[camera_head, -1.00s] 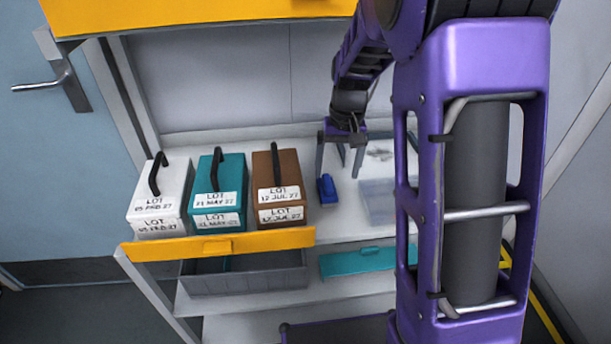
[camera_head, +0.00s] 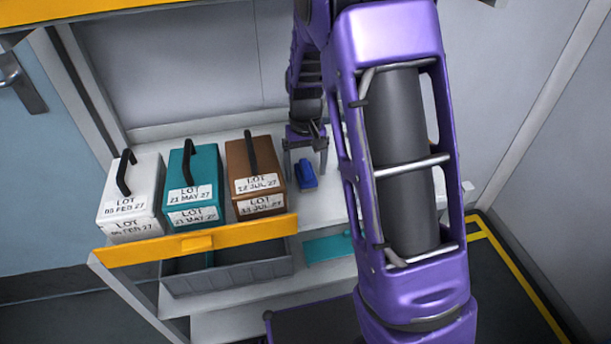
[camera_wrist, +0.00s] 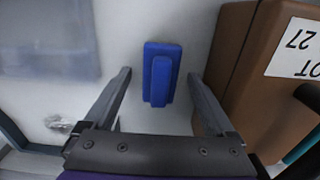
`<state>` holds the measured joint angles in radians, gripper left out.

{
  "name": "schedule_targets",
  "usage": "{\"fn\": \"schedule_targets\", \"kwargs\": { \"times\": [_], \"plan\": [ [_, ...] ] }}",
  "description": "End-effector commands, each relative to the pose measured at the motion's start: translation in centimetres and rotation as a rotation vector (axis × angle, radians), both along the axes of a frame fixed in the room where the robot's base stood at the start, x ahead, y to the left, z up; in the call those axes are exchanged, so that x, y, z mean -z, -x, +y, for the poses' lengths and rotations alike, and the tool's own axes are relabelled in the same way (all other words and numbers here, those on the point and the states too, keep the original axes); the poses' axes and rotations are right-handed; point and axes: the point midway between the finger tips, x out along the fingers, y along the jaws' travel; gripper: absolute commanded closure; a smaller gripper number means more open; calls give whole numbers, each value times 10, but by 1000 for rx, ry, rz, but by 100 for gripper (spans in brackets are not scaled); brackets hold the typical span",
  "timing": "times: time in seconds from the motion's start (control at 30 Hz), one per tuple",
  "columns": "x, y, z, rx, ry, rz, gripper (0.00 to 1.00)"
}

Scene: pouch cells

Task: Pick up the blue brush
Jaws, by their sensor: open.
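The blue brush (camera_head: 306,174) lies on the white shelf, just right of the brown box. In the wrist view the blue brush (camera_wrist: 161,73) lies lengthwise between the two finger lines, with clear gaps to both fingers. My gripper (camera_head: 305,168) points down over it. In the wrist view my gripper (camera_wrist: 160,75) is open and empty, its fingers on either side of the brush. I cannot tell exactly how high the fingertips are above the shelf.
A brown box (camera_head: 250,160) with a black handle stands close beside one finger. Teal (camera_head: 193,174) and white (camera_head: 133,187) boxes stand further left. A clear tray (camera_wrist: 45,38) lies on the other side of the brush. A yellow rail (camera_head: 160,247) runs along the shelf front.

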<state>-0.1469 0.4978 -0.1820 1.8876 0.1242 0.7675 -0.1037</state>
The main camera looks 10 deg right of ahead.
Motion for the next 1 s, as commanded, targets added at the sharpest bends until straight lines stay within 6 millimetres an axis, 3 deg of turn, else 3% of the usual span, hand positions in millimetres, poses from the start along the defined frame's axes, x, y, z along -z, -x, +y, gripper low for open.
{"fn": "schedule_targets", "kwargs": {
  "times": [0.13,0.63,1.0],
  "plan": [
    [0,0,0,0,0,0,12],
    [-1,0,0,1,0,-1,100],
    [-6,-1,-2,1,-1,-2,100]
  ]
}}
